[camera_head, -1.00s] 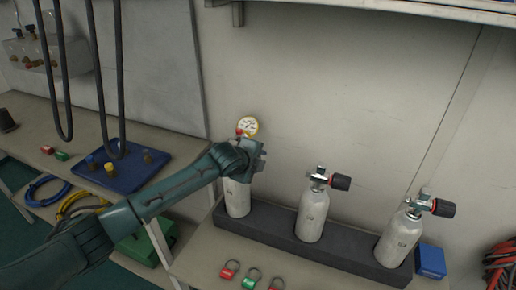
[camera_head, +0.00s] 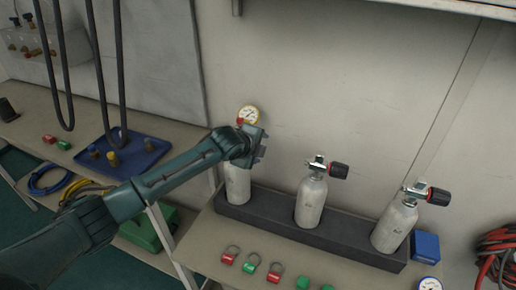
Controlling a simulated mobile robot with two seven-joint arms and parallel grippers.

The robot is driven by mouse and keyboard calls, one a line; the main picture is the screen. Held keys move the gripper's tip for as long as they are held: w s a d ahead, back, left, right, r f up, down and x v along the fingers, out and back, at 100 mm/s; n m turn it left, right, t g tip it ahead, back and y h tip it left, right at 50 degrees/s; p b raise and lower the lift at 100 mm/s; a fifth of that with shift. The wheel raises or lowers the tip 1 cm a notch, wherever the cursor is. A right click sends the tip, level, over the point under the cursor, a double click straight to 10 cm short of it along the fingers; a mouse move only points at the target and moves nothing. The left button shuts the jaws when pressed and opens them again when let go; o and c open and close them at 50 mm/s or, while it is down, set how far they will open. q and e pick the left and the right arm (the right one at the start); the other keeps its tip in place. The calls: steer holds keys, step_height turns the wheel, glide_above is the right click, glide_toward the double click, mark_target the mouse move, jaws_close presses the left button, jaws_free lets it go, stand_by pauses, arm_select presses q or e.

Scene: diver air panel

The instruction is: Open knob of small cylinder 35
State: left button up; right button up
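Three small white cylinders stand in a dark rack (camera_head: 340,230): a left one (camera_head: 238,184), a middle one (camera_head: 310,202) and a right one (camera_head: 395,227). Their number labels are too small to read. The middle cylinder's black knob (camera_head: 339,170) and the right one's black knob (camera_head: 438,196) point right. My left gripper (camera_head: 263,146) is at the top of the left cylinder and hides its valve and knob. A round gauge (camera_head: 249,114) shows just behind it. Whether its fingers are closed on the knob is hidden. My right gripper is not in view.
Red and green shackle-like tags (camera_head: 250,262) lie on the bench in front of the rack. A blue box (camera_head: 425,245) stands at the rack's right end. A blue tray (camera_head: 130,150) and hanging black hoses (camera_head: 103,80) are at the left. The wall is close behind the cylinders.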

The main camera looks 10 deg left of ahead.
arm_select(q)
steer(key=shift+s+f, duration=0.1)
steer(key=v, duration=1.3)
steer(key=shift+a, duration=0.1)
